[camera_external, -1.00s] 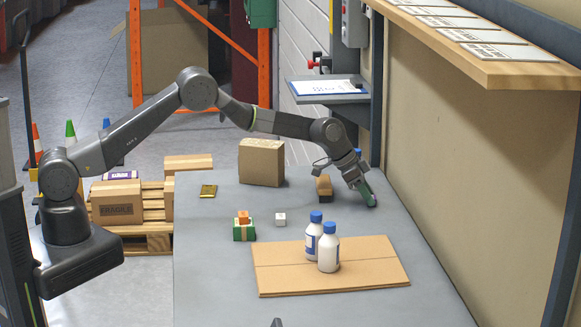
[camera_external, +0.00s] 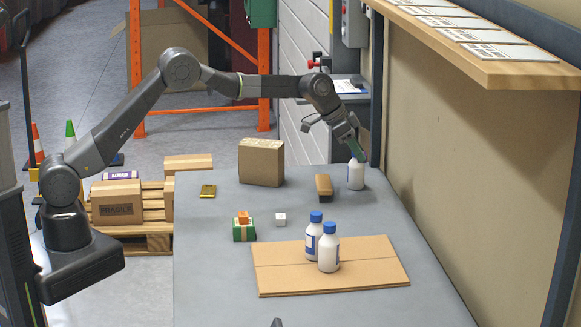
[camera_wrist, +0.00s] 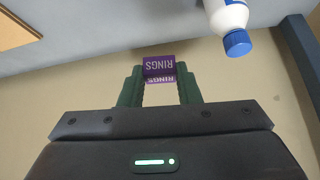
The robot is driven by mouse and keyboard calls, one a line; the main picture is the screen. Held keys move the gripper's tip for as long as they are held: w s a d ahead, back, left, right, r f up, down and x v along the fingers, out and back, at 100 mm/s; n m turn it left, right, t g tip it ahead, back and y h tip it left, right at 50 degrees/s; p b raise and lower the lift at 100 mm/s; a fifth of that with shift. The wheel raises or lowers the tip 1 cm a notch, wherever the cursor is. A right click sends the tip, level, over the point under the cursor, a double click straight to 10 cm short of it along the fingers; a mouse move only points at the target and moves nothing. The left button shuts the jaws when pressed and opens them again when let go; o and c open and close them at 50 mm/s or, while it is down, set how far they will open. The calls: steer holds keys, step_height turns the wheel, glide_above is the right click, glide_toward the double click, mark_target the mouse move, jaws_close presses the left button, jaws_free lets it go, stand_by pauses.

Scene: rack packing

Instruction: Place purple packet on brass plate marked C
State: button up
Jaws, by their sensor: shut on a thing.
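The purple packet (camera_wrist: 158,67), lettered "RINGS", is held between the green fingers of my gripper (camera_wrist: 158,88) in the wrist view. In the external view my gripper (camera_external: 358,153) is above the far right of the grey table, overlapping the top of a white bottle. The packet cannot be made out there. A small brass plate (camera_external: 208,191) lies flat on the table's left side, well to the left of my gripper. Its marking is too small to read.
The white bottle (camera_external: 355,176), blue-capped in the wrist view (camera_wrist: 230,20), stands near my gripper. Two bottles (camera_external: 328,254) stand on flat cardboard (camera_external: 370,265).

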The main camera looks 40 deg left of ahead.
steer(key=s+a+r+n+b, duration=0.1)
steer(key=a+r+b, duration=0.1)
steer(key=a, duration=0.5)
steer(key=s+a+r+n+b, duration=0.1)
steer(key=s+a+b, duration=0.1)
steer(key=a, duration=0.5)
steer(key=n+t+y+b, duration=0.2)
steer(key=n+y+b, duration=0.15)
steer(key=b, duration=0.45)
glide_above(211, 189)
steer(key=s, duration=0.1)
step_height(211, 189, down, 3)
steer(key=shift+n+h, duration=0.35)
steer(key=f, duration=0.2)
steer(key=f+b, duration=0.1)
steer(key=f, duration=0.1)
steer(key=s+f, duration=0.1)
steer(key=f, duration=0.1)
steer(key=shift+a+f, duration=0.25)
steer(key=shift+a, duration=0.15)
steer(key=shift+f+b, duration=0.75)
steer(key=shift+f, duration=1.35)
steer(key=shift+f, duration=0.15)
steer(key=o, duration=1)
steer(key=shift+c, duration=0.2)
